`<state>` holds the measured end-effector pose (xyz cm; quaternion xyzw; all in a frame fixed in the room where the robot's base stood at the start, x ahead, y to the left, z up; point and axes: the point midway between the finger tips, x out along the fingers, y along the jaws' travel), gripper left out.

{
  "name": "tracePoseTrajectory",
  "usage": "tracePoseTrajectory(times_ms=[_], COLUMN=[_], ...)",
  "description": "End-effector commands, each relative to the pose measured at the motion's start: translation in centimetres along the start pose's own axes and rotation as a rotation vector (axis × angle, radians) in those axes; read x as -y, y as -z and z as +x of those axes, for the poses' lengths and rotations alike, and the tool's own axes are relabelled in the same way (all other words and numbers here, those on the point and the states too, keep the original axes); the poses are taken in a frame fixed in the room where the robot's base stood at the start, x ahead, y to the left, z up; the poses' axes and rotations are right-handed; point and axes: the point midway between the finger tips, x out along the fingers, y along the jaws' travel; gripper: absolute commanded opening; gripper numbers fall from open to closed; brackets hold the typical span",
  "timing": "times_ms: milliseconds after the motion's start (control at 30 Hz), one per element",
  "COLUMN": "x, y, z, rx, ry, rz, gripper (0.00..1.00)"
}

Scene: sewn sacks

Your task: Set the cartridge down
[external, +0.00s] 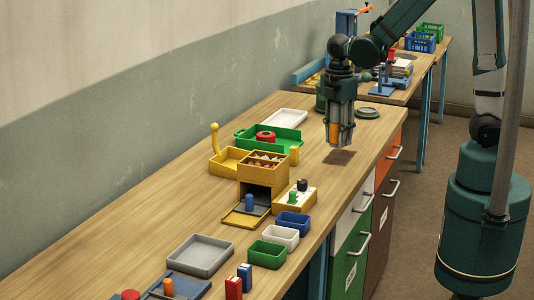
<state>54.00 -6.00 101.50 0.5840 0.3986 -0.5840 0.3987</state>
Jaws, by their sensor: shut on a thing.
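My gripper (340,142) points straight down above the right part of the workbench. It is shut on the cartridge (346,133), which shows as a grey and orange upright piece between the fingers. The fingers hide part of the cartridge, so its full shape cannot be told. The cartridge hangs above the wooden bench top (365,137), and a dark shadow lies on the wood below it, with a gap between.
To the left stand a green tray (287,150) with a red ring, a yellow box (262,179) with a compartmented top, and a small yellow block with knobs (295,197). Several small bins sit nearer the front. Bare wood surrounds the shadow; the bench edge is to its right.

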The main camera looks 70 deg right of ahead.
Motion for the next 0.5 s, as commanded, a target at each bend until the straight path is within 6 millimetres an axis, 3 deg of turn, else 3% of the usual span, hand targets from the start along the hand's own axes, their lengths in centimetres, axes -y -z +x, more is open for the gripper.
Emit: tracePoseTrajectory(times_ms=[267, 500], x=[-4.1, -9.6], y=[-2.2, -6.0], z=[-0.5, -0.8], rx=[0.0, 0.0], ry=[0.0, 0.0], rz=[0.019, 0.042], gripper=[0.13, 0.13])
